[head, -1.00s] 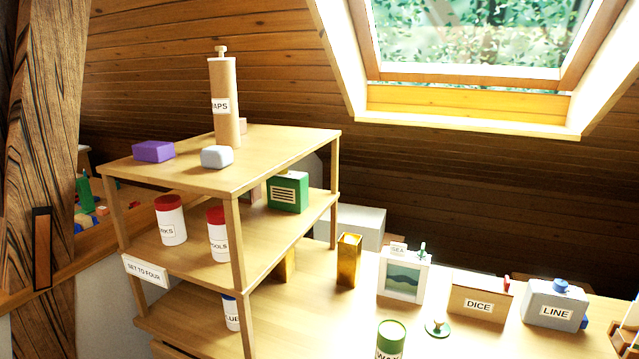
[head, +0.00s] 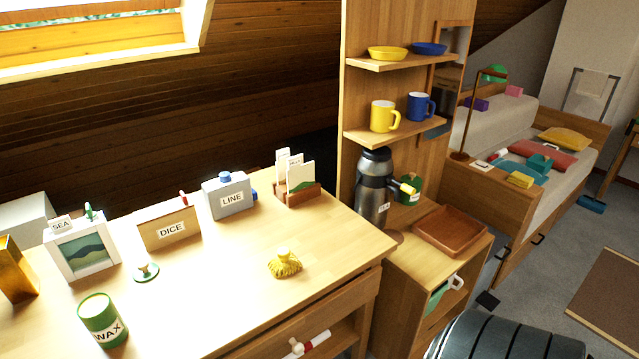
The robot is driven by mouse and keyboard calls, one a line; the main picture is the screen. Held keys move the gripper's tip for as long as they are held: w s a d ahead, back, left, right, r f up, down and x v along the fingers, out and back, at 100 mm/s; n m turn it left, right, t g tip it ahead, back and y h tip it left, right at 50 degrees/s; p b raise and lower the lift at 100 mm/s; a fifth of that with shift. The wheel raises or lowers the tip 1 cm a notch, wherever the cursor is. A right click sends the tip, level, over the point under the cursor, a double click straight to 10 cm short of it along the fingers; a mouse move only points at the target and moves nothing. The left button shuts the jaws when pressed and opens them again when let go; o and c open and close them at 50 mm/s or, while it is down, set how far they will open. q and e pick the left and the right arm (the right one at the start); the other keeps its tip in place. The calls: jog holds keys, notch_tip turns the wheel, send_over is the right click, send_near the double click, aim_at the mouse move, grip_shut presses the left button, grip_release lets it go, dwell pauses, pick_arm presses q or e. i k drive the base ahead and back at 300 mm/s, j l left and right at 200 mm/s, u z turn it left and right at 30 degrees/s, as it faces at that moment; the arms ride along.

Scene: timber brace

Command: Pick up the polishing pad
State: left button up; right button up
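No thing in the head view is labelled as the polishing pad. A yellow tufted pad with a small knob on top (head: 284,265) lies on the right part of the wooden desk (head: 215,285), near its front edge. A small green disc with a pale knob (head: 146,273) lies further left on the desk, in front of the DICE box. I cannot tell for certain which of the two is the polishing pad. Both lie flat, with nothing touching them.
A green WAX tin (head: 102,320), a SEA picture frame (head: 82,252), the DICE box (head: 168,225), a grey LINE box (head: 229,196) and a card holder (head: 297,190) stand around the desk. A flask (head: 374,188) and brown tray (head: 452,232) are right. The desk's front middle is clear.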

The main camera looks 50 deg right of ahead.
aim_at(286, 262)
jog(key=z, duration=1.3)
